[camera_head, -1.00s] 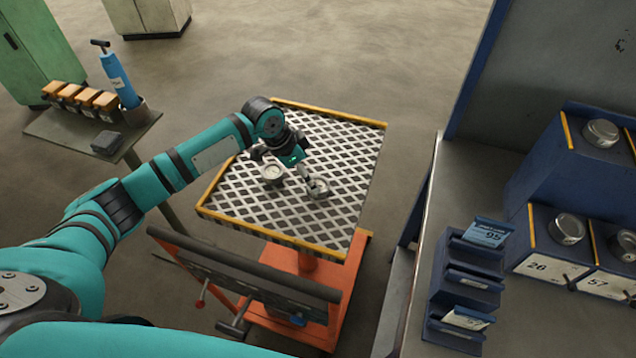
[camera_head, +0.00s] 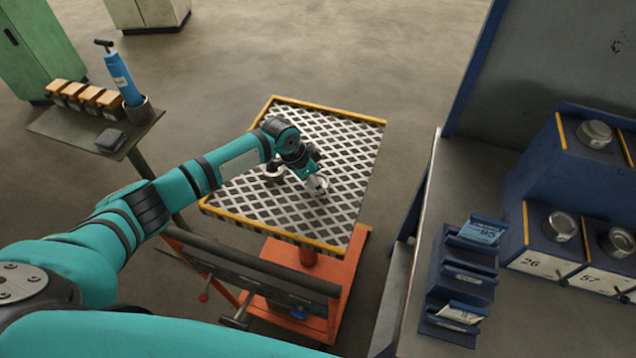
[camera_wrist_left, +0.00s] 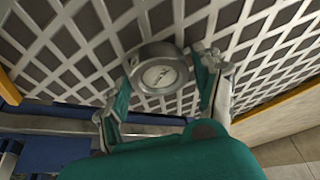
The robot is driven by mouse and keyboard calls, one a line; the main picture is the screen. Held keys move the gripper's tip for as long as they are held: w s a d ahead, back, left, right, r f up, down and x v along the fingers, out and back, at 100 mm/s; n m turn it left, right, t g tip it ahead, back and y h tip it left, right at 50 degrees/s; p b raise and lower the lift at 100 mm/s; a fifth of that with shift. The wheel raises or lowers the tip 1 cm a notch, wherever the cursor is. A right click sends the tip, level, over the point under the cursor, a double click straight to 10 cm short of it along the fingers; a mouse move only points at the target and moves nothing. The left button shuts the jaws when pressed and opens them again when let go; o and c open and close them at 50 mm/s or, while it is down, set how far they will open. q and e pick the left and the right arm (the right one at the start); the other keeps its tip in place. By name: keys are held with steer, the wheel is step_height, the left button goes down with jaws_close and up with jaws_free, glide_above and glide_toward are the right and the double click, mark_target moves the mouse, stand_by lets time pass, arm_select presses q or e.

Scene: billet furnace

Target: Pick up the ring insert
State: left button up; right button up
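A round metal part with a pale marked face, likely the ring insert (camera_head: 320,188), lies on the grated top of the orange cart (camera_head: 345,240). It also shows in the left wrist view (camera_wrist_left: 159,76). My left gripper (camera_head: 314,181) is just above it with its fingers spread, one on each side, in the wrist view (camera_wrist_left: 172,70). I cannot tell whether the fingers touch it. A second small round part (camera_head: 274,172) sits to its left on the grating, partly hidden by my left arm. My right gripper is not in view.
A side table (camera_head: 80,135) at the left holds orange-topped boxes (camera_head: 85,97), a blue tool (camera_head: 122,82) in a cup and a dark block. A bench (camera_head: 420,230) at the right carries blue card holders and numbered boxes with metal parts. The grating's far side is clear.

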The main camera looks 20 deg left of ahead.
arm_select(q)
steer(key=c, duration=1.1)
steer(key=shift+w, duration=0.1)
jaws_close()
steer(key=shift+r, duration=0.1)
